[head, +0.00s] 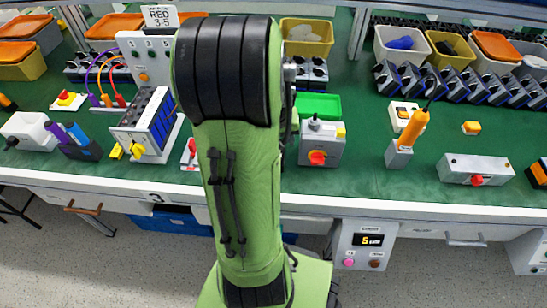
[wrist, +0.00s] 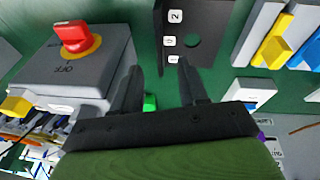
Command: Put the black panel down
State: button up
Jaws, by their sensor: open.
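The black panel (wrist: 212,22) shows at the top of the wrist view, with white number labels along its left side and a round hole. It appears to lie flat on the green bench top, though its far end is cut off. My gripper (wrist: 158,78) is open, its two dark fingers apart. The right fingertip overlaps the panel's near edge in the picture; I cannot tell whether they touch. Nothing is seen held between the fingers. In the head view my green arm hides both the gripper and the panel.
A grey box with a red rotary knob (wrist: 75,38) stands left of the panel; the head view shows it too (head: 317,157). A rack of blue and white modules (head: 158,120) stands left of my arm. An orange-handled tool (head: 413,128) stands upright farther right.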

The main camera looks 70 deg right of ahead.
jog(key=b+x, duration=0.2)
jog(key=x, duration=0.3)
jog(key=shift+f, duration=0.15)
jog(key=shift+f+b, duration=0.2)
jog(key=shift+b, duration=0.15)
grip_shut()
